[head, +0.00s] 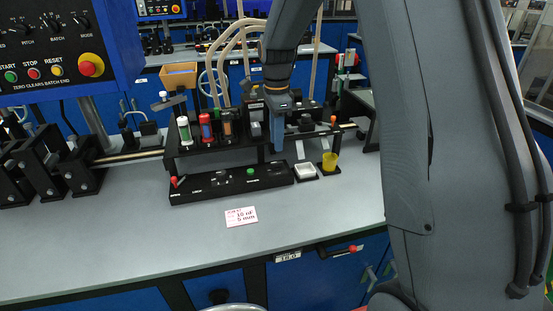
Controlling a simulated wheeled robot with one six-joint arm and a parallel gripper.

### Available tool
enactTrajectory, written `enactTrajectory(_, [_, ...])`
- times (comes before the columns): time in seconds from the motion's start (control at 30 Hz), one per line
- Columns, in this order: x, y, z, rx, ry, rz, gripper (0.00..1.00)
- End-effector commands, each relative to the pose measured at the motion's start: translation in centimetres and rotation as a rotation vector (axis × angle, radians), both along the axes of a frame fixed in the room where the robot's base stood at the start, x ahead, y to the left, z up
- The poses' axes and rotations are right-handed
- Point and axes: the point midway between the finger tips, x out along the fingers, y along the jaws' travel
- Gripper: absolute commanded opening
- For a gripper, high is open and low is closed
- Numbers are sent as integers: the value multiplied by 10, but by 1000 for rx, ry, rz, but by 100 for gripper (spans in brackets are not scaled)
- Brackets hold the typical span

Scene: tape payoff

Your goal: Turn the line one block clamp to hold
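My gripper (279,143) points down over the black fixture in the middle of the bench. Its fingers are small and seen edge-on, so whether they are apart is unclear, and nothing shows held in them. No readable label marks the line one block clamp. Small levers in view are a red-tipped one (174,181) at the left end of the low black panel (215,188), an orange-tipped one (333,120) right of my gripper, and a light-topped one (165,97) at the fixture's left. Part of the fixture behind my gripper is hidden.
Green, red and brown-banded vials (206,127) stand left of my gripper. A white tray (305,171) and a yellow cup (329,162) sit to its right. A card (241,217) lies on the clear front bench. A control box (60,45) stands upper left. My arm covers the right side.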

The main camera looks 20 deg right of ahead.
Motion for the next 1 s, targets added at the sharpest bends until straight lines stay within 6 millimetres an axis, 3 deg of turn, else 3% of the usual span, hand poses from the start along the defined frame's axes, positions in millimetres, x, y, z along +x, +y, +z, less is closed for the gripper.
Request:
enactTrajectory(0.5, [0,0,-66,0,2,-6,28])
enactTrajectory(0.9, [0,0,-76,0,-1,-5,28])
enactTrajectory(1.0, [0,0,-76,0,-1,-5,15])
